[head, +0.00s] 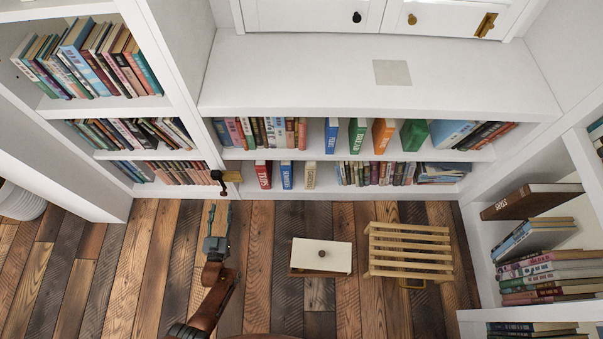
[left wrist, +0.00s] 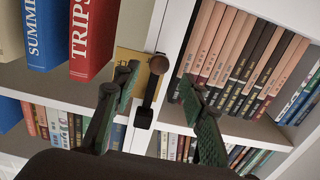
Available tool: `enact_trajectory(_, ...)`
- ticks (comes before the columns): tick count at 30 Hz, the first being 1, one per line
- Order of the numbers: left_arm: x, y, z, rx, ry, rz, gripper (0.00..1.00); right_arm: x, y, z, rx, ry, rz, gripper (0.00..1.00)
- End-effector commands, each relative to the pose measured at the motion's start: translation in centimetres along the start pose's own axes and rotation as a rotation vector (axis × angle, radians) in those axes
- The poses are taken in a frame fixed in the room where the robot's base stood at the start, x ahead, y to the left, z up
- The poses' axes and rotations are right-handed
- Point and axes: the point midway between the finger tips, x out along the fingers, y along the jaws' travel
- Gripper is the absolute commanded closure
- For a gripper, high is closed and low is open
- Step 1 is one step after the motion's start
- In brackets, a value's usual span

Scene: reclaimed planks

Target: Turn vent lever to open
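In the head view the lever (head: 219,181) is small, at the left front edge of the middle shelves. My left gripper (head: 211,208) is just short of it. In the left wrist view my left gripper (left wrist: 160,74) is open, with the lever seen between its fingers; contact is not evident. My right gripper is not in view.
White bookcases full of books surround the floor. A small white-topped box (head: 321,256) and a slatted wooden stool (head: 410,236) stand on the plank floor (head: 270,225) to the right of my left arm. Upright books (left wrist: 92,35) stand close on both sides of the lever.

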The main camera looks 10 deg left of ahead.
Motion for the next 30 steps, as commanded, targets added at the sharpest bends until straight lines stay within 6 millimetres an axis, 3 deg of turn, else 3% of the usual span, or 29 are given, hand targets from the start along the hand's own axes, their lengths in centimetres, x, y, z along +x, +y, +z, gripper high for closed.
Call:
enact_trajectory(15, 6.9, 0.0, 0.1, 0.002, 0.0, 0.0, 0.61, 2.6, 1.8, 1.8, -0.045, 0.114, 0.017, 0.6)
enact_trajectory(26, 7.5, 0.0, -0.2, 0.001, 0.002, 0.0, 0.61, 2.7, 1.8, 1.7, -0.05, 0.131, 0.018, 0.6)
enact_trajectory(30, 7.5, 0.0, -0.2, 0.001, 0.001, 0.001, 0.7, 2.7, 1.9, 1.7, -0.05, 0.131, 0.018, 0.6)
